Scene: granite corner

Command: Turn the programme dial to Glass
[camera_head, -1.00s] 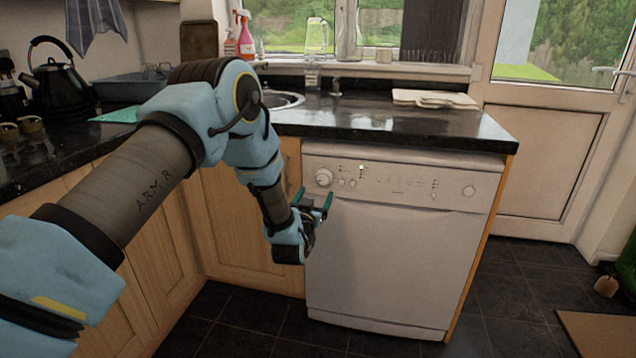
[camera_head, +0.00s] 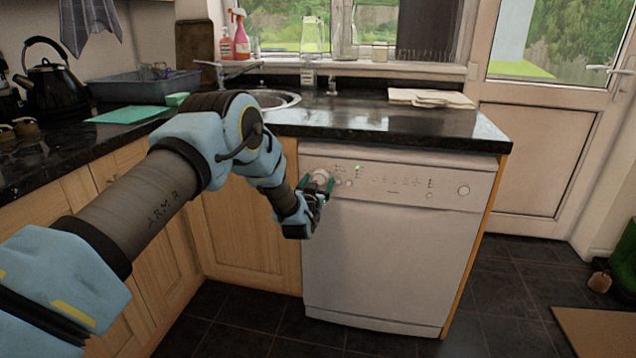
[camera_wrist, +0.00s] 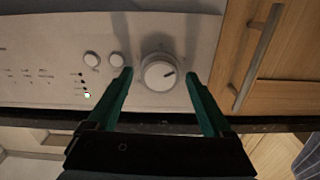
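The programme dial (camera_wrist: 160,73) is a round white knob with a dark pointer mark on the dishwasher's control panel. In the head view the dial (camera_head: 320,177) shows at the panel's left end, partly behind my gripper (camera_head: 314,188). In the wrist view my gripper (camera_wrist: 160,90) is open, with one green finger on each side of the dial and a gap to it on both sides. Nothing is held. The lettering around the dial is too small to read. The white dishwasher (camera_head: 385,255) has its door shut.
Two small round buttons (camera_wrist: 104,59) sit beside the dial, and a small light (camera_wrist: 87,95) is lit. A wooden cupboard door with a metal handle (camera_wrist: 257,55) is close by. The black worktop (camera_head: 400,127) overhangs above the panel. Floor in front is clear.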

